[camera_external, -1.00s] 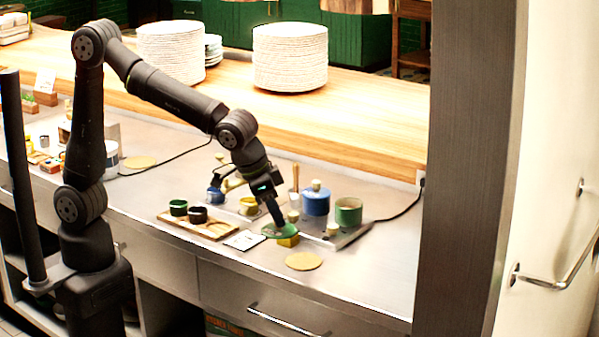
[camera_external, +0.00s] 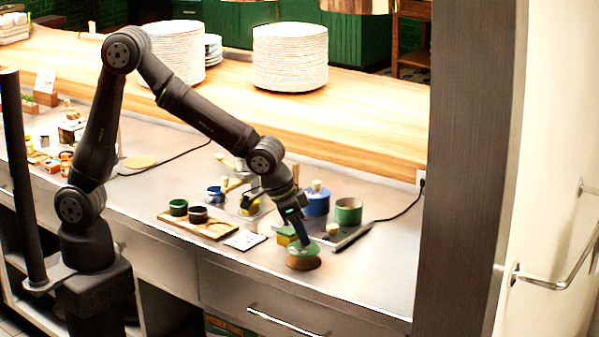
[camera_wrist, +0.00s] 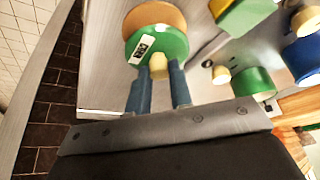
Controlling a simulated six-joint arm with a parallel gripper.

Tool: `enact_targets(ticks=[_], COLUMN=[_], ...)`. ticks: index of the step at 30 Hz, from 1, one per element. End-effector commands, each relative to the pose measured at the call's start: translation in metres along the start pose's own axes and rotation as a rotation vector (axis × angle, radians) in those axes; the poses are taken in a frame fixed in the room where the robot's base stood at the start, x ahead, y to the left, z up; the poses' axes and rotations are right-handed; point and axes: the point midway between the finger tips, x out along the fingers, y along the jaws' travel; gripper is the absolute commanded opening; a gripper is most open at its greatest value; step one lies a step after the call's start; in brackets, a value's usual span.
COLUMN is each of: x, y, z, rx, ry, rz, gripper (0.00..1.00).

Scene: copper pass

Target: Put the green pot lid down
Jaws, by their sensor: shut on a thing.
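My gripper (camera_external: 303,241) is shut on the pale knob of the green pot lid (camera_external: 312,251). In the wrist view my gripper (camera_wrist: 158,72) has its two blue fingers on either side of the knob, and the green lid (camera_wrist: 172,45) shows a small white label. The lid is over a round cork mat (camera_external: 303,264), which also shows past the lid's edge in the wrist view (camera_wrist: 152,15). The mat is shaded; I cannot tell whether the lid touches it. A green pot (camera_external: 348,212) stands behind and to the right.
A blue pot (camera_external: 316,205) stands left of the green pot. A yellow-and-green block (camera_external: 286,236) is close behind the lid. A wooden board (camera_external: 205,228) with small dark cups and a white card (camera_external: 245,240) lie to the left. The steel counter (camera_external: 365,280) is clear to the right.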

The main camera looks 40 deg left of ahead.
Motion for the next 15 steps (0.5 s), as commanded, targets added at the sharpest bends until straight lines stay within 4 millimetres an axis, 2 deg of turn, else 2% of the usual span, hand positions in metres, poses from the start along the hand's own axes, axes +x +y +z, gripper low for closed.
enact_targets(ticks=[5,15], x=[0.024,0.027], y=[0.0,0.0], z=[0.011,0.012], rx=[0.0,0.0], ry=[-0.003,-0.001], rz=[0.0,0.0], gripper=[0.0,0.0])
